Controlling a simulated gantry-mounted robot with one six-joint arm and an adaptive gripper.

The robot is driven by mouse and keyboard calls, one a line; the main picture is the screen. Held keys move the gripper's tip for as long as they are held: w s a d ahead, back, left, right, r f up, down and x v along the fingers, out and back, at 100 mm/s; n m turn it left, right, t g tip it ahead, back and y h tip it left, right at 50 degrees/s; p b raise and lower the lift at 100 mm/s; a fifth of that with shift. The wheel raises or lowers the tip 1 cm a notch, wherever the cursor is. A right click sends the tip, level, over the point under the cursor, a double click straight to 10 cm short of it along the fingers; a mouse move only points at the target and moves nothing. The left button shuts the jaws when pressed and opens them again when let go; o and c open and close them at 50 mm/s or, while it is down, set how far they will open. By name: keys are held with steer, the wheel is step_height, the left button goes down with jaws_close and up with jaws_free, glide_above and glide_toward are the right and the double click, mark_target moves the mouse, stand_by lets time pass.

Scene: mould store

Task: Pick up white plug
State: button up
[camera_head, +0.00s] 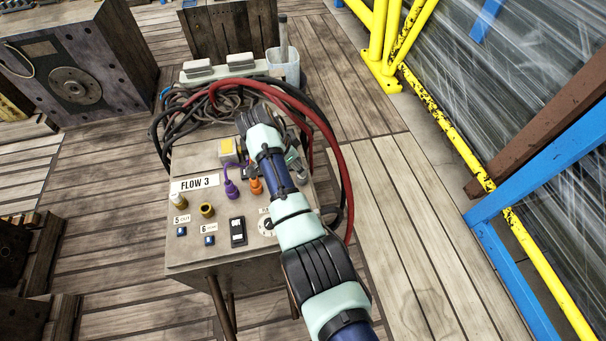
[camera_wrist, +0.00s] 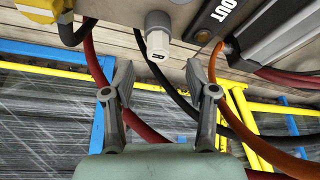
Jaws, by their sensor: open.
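A white plug (camera_wrist: 158,35) with a grey ribbed collar and a dark slot in its end shows at the top middle of the wrist view. My gripper (camera_wrist: 157,70) is open and empty, its two grey fingers apart just below the plug in that picture. The plug lies between the lines of the fingers, and neither finger visibly touches it. In the head view my arm reaches over the FLOW 3 control box (camera_head: 194,245). There the arm covers part of the panel, and I cannot make out the white plug or the fingertips clearly.
Red and black cables (camera_head: 334,150) loop around the box; an orange cable (camera_wrist: 222,105) passes right of my fingers. Purple (camera_head: 231,188) and orange plugs (camera_head: 256,186) stand on the panel. A cup (camera_head: 284,69) stands behind. A yellow railing (camera_head: 440,115) is at right.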

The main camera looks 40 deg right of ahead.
steer(key=b+x, duration=0.4)
steer(key=x, duration=0.1)
steer(key=shift+s+a+f, duration=0.1)
steer(key=shift+s+f, duration=0.05)
steer(key=shift+f, duration=0.05)
steer(key=shift+r, duration=0.15)
steer(key=shift+c, duration=0.3)
jaws_close()
